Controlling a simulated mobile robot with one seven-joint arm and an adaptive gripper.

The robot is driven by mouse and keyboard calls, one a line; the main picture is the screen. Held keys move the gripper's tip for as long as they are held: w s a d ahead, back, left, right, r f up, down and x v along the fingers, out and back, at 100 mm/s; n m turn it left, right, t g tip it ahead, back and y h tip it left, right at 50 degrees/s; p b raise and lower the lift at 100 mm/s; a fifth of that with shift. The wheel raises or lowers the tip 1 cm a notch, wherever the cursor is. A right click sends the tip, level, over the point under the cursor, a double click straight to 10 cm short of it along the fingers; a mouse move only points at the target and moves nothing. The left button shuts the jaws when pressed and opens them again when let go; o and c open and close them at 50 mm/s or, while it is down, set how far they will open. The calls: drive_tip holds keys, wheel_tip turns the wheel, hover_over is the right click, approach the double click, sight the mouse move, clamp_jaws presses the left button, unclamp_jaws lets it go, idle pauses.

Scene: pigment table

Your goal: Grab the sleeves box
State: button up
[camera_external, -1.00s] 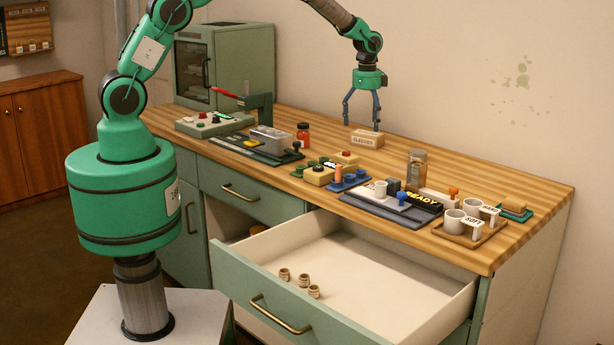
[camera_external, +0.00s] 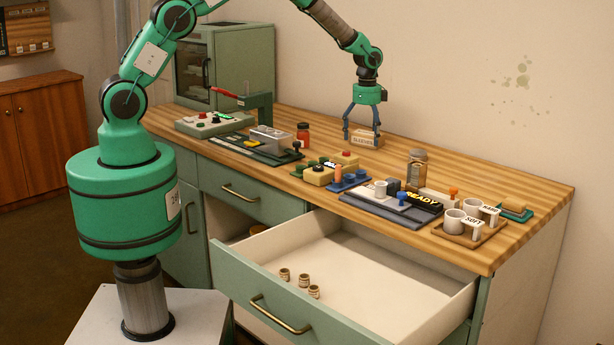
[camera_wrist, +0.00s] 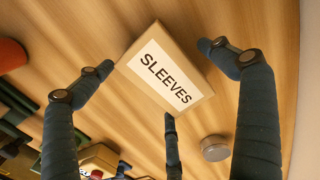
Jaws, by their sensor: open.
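The sleeves box (camera_external: 367,139) is a small tan box with a white label reading SLEEVES. It sits on the wooden tabletop toward the back. In the wrist view the sleeves box (camera_wrist: 168,75) lies between my spread fingers, its label facing the camera. My gripper (camera_external: 362,133) is open and low over the box, with fingers on either side of it. My gripper also shows in the wrist view (camera_wrist: 165,85), with dark fingers around the box. I cannot tell whether any finger touches it.
A red-orange jar (camera_external: 303,135) stands left of the box. The open drawer (camera_external: 360,285) holds several small ring-like pieces. Tabletop behind the box is clear.

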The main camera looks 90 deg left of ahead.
sight(366, 134)
drive_tip(key=c, duration=1.4)
drive_tip(key=shift+o, duration=0.2)
drive_tip(key=shift+r, duration=0.1)
drive_tip(key=shift+r+p, duration=0.95)
drive_tip(key=shift+r, duration=4)
